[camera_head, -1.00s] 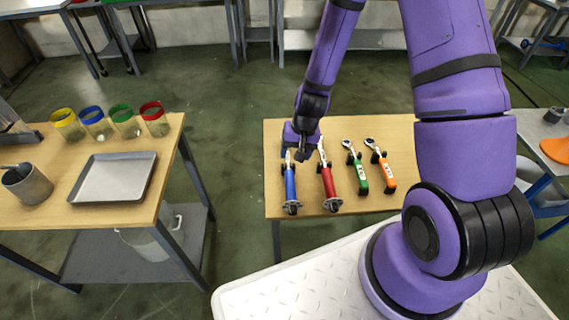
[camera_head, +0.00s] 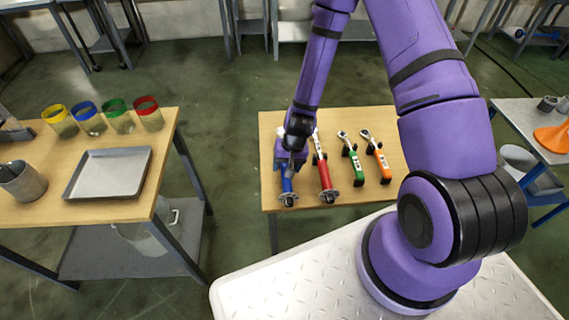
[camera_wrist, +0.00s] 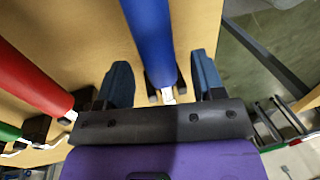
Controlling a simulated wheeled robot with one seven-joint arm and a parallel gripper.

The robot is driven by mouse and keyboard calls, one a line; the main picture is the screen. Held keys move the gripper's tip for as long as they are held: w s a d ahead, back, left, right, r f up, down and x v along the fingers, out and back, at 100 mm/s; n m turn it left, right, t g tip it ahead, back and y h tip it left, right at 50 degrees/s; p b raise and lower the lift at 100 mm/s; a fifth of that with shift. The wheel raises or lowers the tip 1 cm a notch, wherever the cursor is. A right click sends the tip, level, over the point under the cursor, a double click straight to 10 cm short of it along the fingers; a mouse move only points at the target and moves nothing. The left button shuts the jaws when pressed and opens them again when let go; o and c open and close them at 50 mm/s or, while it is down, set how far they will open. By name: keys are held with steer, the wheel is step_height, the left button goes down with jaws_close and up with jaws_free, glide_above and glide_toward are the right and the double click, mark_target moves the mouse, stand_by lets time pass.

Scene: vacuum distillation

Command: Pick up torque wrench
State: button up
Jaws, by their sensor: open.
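Several torque wrenches lie side by side on the wooden table: a blue one (camera_head: 287,190), a red one (camera_head: 325,177), a green one (camera_head: 355,164) and an orange one (camera_head: 380,163). My gripper (camera_head: 288,167) is over the blue wrench and hides its upper part in the head view. In the wrist view my open gripper (camera_wrist: 162,82) has one finger on each side of the blue wrench (camera_wrist: 150,38), with gaps on both sides. The red wrench (camera_wrist: 32,78) lies left of the fingers there, and the green wrench (camera_wrist: 9,132) is at the edge.
The wooden table (camera_head: 400,190) under the wrenches has free room around the row. A left table holds a metal tray (camera_head: 108,173), a grey cup (camera_head: 25,181) and several jars with coloured rims (camera_head: 117,116). A right table holds an orange object (camera_head: 553,138).

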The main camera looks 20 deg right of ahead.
mark_target(285, 165)
steer(key=shift+w+a+f, duration=0.1)
steer(key=shift+a+f, duration=0.1)
steer(key=shift+f, duration=0.65)
jaws_close()
steer(key=shift+r, duration=0.1)
steer(key=shift+r, duration=4.9)
